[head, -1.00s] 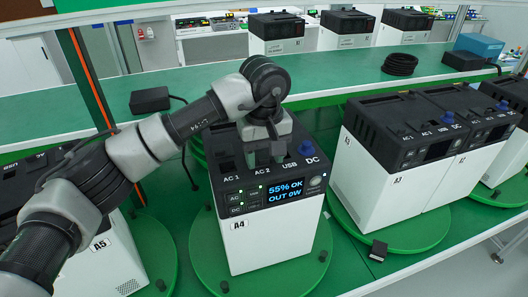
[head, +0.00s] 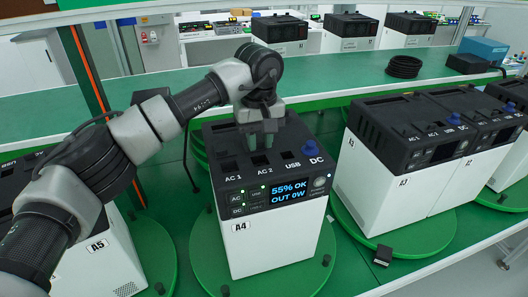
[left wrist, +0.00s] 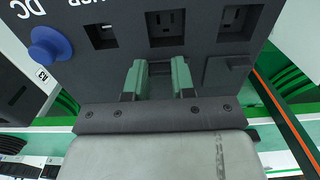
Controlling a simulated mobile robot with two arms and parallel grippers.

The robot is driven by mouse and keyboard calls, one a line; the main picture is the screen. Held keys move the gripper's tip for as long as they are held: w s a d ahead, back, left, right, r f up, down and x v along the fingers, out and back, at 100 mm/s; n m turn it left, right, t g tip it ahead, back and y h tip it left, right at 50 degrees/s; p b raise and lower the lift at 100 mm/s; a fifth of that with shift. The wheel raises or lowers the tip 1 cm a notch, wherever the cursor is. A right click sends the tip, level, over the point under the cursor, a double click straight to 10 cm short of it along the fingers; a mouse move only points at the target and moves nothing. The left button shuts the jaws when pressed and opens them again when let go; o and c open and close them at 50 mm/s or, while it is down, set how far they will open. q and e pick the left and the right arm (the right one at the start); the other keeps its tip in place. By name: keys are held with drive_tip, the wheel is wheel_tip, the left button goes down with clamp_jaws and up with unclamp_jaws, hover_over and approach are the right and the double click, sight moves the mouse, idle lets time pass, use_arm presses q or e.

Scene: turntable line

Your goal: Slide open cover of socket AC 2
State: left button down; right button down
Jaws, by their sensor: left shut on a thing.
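The power unit A4 (head: 272,240) has a white body, a dark top and a display reading 55% OK, OUT 0W. Its AC 2 socket (head: 261,160) lies in front of my left gripper (head: 260,140). In the left wrist view, the AC 2 socket (left wrist: 166,26) shows as a bare recess with its holes visible. My left gripper (left wrist: 160,82) has its two green fingers just behind that recess, shut on the dark AC 2 cover (left wrist: 160,70), which is mostly hidden between them. My right gripper is not in view.
The AC 1 socket (left wrist: 235,20) also shows its holes, with a raised dark slab (left wrist: 228,72) behind it. A blue knob (left wrist: 50,44) stands by DC. Unit A3 (head: 385,165) is to the right, A5 (head: 95,260) to the left. A green turntable (head: 210,270) carries A4.

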sight(259, 147)
use_arm(q)
drive_tip(key=shift+w+r, duration=0.15)
drive_tip(key=shift+a, duration=0.1)
drive_tip(key=c, duration=1.3)
unclamp_jaws()
drive_tip(key=o, duration=0.4)
drive_tip(key=shift+w, duration=0.1)
drive_tip(key=shift+r, duration=0.15)
wheel_tip(259, 147, up, 10)
drive_tip(key=shift+r+b, duration=0.15)
drive_tip(key=shift+b, duration=1)
